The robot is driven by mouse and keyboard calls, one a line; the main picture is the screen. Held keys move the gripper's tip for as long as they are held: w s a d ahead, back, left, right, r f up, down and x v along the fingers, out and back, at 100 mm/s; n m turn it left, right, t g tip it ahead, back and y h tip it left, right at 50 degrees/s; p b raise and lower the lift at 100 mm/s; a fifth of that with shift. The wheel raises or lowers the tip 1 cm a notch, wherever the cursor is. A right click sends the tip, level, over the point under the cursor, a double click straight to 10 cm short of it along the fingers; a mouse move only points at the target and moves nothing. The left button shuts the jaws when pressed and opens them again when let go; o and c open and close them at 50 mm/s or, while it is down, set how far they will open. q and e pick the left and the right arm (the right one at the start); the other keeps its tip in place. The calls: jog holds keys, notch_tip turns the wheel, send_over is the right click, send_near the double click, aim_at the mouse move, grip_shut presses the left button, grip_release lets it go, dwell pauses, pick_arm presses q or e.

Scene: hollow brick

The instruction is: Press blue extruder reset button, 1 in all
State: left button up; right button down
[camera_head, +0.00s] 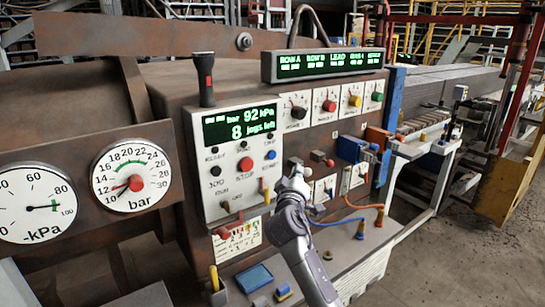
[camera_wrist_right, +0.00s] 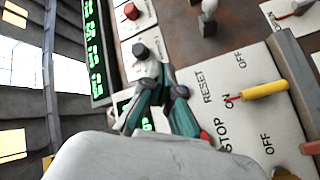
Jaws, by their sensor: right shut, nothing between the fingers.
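A small blue button (camera_head: 271,155) sits at the right side of the white control panel (camera_head: 207,128) in the head view, to the right of a red button (camera_head: 245,164). My right gripper (camera_head: 293,164) is just right of the panel, its fingers shut and empty. In the right wrist view the shut fingers (camera_wrist_right: 153,90) are in front of the panel, near the printed word RESET. Contact cannot be judged. My left gripper is not in view.
A yellow lever (camera_wrist_right: 258,90) and a red lever (camera_wrist_right: 310,147) stick out in the right wrist view. A green display (camera_head: 322,63) stands on top of the machine. Round dials (camera_head: 132,176) are at left, and orange and blue hoses (camera_head: 360,207) hang at right.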

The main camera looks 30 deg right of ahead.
aim_at(272, 154)
jog(key=shift+w+a+b, duration=0.2)
jog(key=shift+w+b, duration=0.8)
jog(key=shift+w, duration=1.1)
jog(key=shift+w+a+b, duration=0.15)
jog(key=shift+w+b, duration=0.8)
jog(key=shift+w, duration=1.15)
jog(key=shift+w+b, duration=0.4)
jog(key=shift+w+b, duration=0.4)
jog(key=shift+s, duration=0.15)
jog(key=shift+s+p, duration=0.4)
jog(key=shift+s, duration=0.3)
